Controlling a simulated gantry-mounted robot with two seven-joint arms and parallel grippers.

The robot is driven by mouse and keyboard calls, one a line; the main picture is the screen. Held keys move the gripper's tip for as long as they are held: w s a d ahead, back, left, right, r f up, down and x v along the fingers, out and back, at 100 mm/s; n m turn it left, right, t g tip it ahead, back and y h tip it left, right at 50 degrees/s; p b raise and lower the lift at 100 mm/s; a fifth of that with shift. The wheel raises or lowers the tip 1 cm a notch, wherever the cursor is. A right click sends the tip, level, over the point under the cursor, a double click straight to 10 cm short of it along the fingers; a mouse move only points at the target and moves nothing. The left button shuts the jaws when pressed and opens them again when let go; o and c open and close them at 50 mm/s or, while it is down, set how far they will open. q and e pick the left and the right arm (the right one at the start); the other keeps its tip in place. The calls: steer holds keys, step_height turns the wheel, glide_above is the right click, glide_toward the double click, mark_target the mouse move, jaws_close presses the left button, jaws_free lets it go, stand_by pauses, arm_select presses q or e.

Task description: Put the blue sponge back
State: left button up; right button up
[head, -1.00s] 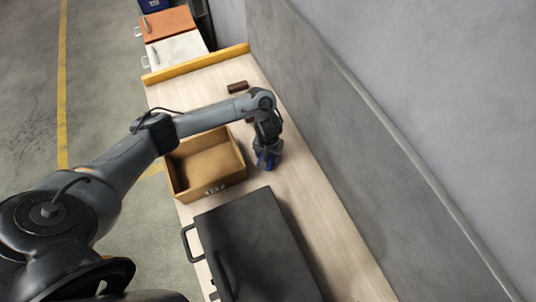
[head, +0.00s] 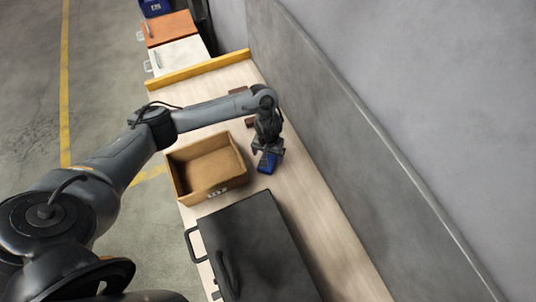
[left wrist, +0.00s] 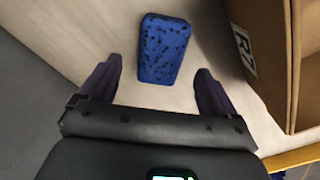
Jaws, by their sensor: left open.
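The blue sponge (head: 267,163) lies on the wooden worktop, just right of the open cardboard box. In the left wrist view the sponge (left wrist: 164,50) is a flat blue block with dark specks, lying beyond and between my spread fingers. My left gripper (head: 267,150) is over the sponge, pointing down. Its two fingers (left wrist: 157,82) are open, with clear gaps on both sides, and do not touch the sponge. My right gripper is in neither view.
The cardboard box (head: 172,178) is empty and close to the gripper. A black case (head: 245,245) with handles lies nearer. Brown blocks, partly behind my arm, lie farther back. A yellow ledge (head: 197,69) ends the worktop; a grey wall panel (head: 310,120) runs along the right.

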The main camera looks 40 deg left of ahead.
arm_select(q)
step_height(320, 180, up, 8)
steer(key=p, duration=0.4)
steer(key=s+d+r+m+t+h, duration=0.1)
steer(key=s+d+m+t+h, duration=0.2)
steer(key=d, duration=0.9)
steer(key=s+d+m+t+h, duration=0.15)
steer(key=d+m, duration=0.25)
steer(key=d, duration=0.8)
steer(key=s+a+r+y, duration=0.1)
steer(key=s+a+r, duration=0.1)
steer(key=s+a, duration=0.3)
steer(key=s+a+r+y, duration=0.1)
steer(key=s+a+y, duration=0.1)
steer(key=s+a, duration=0.3)
steer(key=s+a+r+g+y, duration=0.1)
steer(key=s+a+r, duration=0.1)
steer(key=s+a, duration=0.3)
steer(key=shift+s+a+r+n, duration=0.2)
steer(key=shift+a+r+n, duration=0.1)
steer(key=shift+a, duration=0.4)
